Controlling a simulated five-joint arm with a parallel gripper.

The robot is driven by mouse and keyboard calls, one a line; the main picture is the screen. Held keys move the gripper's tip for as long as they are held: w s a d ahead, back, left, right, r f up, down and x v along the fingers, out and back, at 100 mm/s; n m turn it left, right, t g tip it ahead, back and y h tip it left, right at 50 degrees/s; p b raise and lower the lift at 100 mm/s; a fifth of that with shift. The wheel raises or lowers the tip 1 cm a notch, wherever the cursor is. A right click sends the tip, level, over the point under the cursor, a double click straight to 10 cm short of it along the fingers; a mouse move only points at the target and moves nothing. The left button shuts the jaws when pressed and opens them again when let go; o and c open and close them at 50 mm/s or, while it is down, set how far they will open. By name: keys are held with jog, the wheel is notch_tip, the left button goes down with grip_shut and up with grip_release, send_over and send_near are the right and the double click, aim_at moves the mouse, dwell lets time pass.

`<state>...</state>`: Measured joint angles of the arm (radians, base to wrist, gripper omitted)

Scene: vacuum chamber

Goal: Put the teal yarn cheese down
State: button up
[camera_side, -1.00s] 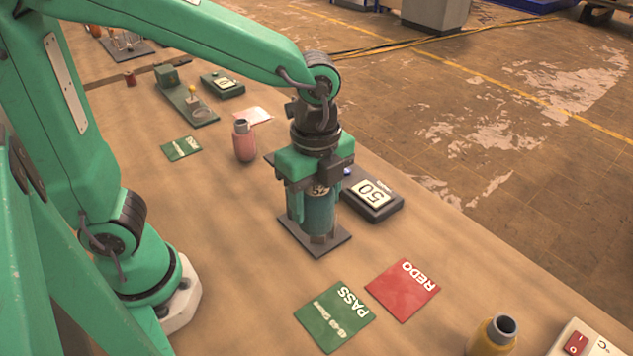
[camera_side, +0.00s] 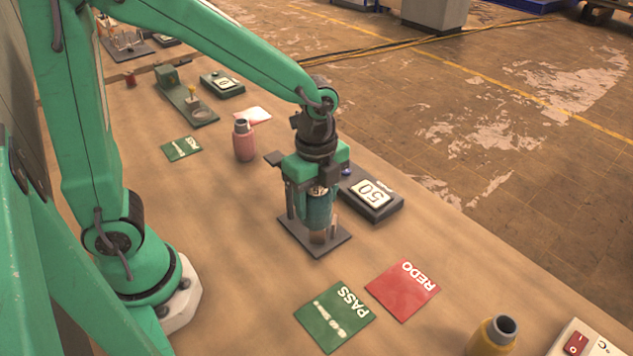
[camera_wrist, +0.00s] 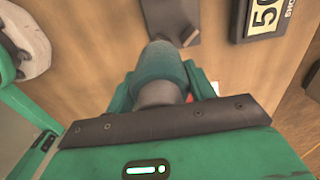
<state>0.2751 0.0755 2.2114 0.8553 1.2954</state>
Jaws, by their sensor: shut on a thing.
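The teal yarn cheese (camera_side: 319,213) is upright between the fingers of my gripper (camera_side: 313,205). My gripper is shut on it. In the side view it appears over a dark square plate (camera_side: 335,242), with a paler brownish end below the teal. I cannot tell whether that end touches the plate. In the wrist view the teal yarn cheese (camera_wrist: 160,62) fills the space between the fingers, with a grey-brown core end nearest the camera. Part of the dark plate (camera_wrist: 170,20) shows beyond it.
A dark scale (camera_side: 372,195) reading 50 stands right behind the plate. Green PASS (camera_side: 334,316) and red REDO (camera_side: 403,290) cards lie in front. A pink bottle (camera_side: 244,142) stands behind left; a yellow one (camera_side: 492,337) is at the front edge. Bare table lies left of the plate.

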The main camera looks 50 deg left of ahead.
jog(key=w+a+f, duration=0.3)
jog(key=a, duration=0.1)
jog(key=shift+w, duration=0.15)
jog(key=shift+f, duration=0.15)
jog(key=shift+f, duration=1.9)
jog(key=shift+f, duration=0.15)
jog(key=o, duration=1)
jog(key=shift+o, duration=0.2)
notch_tip(320, 180, up, 12)
